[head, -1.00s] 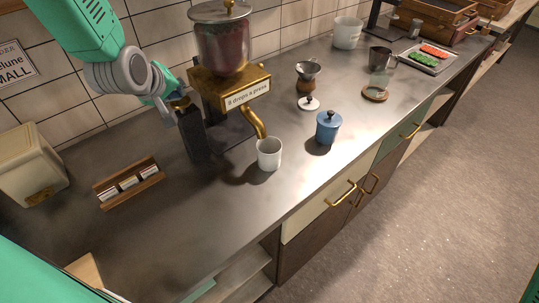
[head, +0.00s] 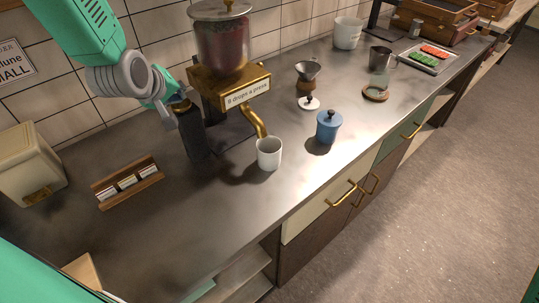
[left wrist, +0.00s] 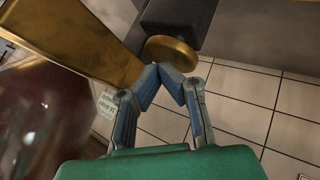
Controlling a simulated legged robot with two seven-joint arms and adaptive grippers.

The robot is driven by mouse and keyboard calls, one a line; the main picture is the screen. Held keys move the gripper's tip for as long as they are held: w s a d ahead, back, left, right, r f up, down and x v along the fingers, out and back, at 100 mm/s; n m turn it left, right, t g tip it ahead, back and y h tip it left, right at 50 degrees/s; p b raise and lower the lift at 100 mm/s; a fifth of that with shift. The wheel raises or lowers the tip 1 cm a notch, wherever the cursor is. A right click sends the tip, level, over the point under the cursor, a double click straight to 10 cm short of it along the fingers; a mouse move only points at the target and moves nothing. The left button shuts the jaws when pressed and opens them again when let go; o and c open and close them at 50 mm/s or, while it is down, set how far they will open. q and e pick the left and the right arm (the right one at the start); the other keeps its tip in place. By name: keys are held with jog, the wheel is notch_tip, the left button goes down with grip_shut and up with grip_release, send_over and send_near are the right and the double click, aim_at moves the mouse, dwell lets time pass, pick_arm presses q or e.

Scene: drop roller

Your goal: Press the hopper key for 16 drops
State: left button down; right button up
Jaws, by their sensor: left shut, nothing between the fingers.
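The drop hopper has a glass bowl (head: 222,45) of dark red contents. Its brass body (head: 230,84) carries a label that seems to read "8 drops a press", and a brass spout points down at the right. A white cup (head: 268,153) stands below the spout. The round brass key (left wrist: 172,53) sits on a dark post in the left wrist view. My left gripper (left wrist: 168,70) is shut and empty, its fingertips at the key's edge; I cannot tell if they touch it. It also shows beside the hopper in the head view (head: 177,101). My right gripper is out of view.
A wooden rack of small cards (head: 127,184) and a cream box (head: 30,165) stand left on the counter. A blue lidded jar (head: 328,127), a white lid (head: 309,103) and a pour-over carafe (head: 306,75) are right of the cup.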

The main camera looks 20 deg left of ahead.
pick_arm(q)
jog(key=shift+r+p, duration=1)
jog(key=shift+r, duration=0.1)
notch_tip(320, 180, up, 5)
jog(key=p, duration=0.4)
jog(key=shift+f, duration=0.15)
jog(key=shift+r, duration=0.65)
jog(key=shift+f, duration=0.1)
